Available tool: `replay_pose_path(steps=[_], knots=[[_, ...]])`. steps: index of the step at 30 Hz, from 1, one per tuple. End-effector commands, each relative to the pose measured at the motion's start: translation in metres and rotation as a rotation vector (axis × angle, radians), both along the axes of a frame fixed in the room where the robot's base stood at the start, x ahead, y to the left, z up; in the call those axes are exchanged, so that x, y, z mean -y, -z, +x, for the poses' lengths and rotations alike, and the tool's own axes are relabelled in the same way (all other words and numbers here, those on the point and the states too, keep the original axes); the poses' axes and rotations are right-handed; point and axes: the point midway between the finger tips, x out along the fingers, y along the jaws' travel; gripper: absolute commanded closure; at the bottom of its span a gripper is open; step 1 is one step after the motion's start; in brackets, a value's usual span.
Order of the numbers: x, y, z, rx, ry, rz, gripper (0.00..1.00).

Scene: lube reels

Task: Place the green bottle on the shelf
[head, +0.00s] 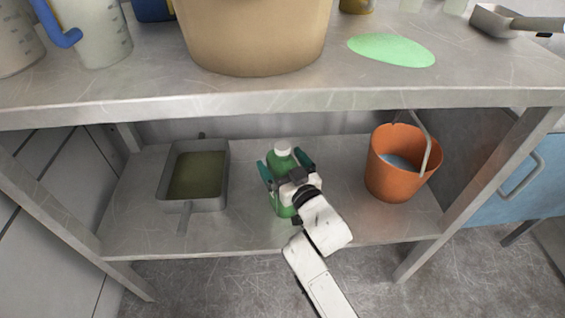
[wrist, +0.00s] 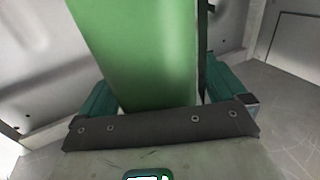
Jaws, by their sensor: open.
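The green bottle (head: 281,160) with a white cap stands upright on the lower shelf (head: 244,226) of the metal bench. My gripper (head: 286,171) is at the bottle, with its teal fingers on either side of it. In the wrist view the bottle's green body (wrist: 145,50) fills the space between the fingers (wrist: 155,95). The jaws are open around the bottle. The lower front of the bottle is partly hidden by my gripper and wrist. A flat green disc-like patch (head: 391,49) lies on the bench's upper shelf (head: 420,80).
A grey metal pan (head: 222,178) with dark liquid is left of the bottle. An orange bucket (head: 392,170) is to the right. A large tan container (head: 255,35) and jugs (head: 95,35) stand above. The upper shelf overhangs the lower one. Bench legs flank the opening.

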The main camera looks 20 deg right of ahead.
Motion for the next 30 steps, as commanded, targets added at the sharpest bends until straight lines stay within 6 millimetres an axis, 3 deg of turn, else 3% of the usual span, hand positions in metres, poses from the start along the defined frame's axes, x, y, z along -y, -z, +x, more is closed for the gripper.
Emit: replay_pose_path(steps=[5,19,24,30], knots=[[0.001,-0.004,-0.014,-0.003,0.000,0.002,0.02],[0.008,-0.003,-0.101,-0.003,0.000,0.000,0.02],[0.009,-0.002,-0.116,-0.001,0.000,0.000,0.02],[0.010,-0.002,-0.120,0.000,0.000,0.000,0.02]])
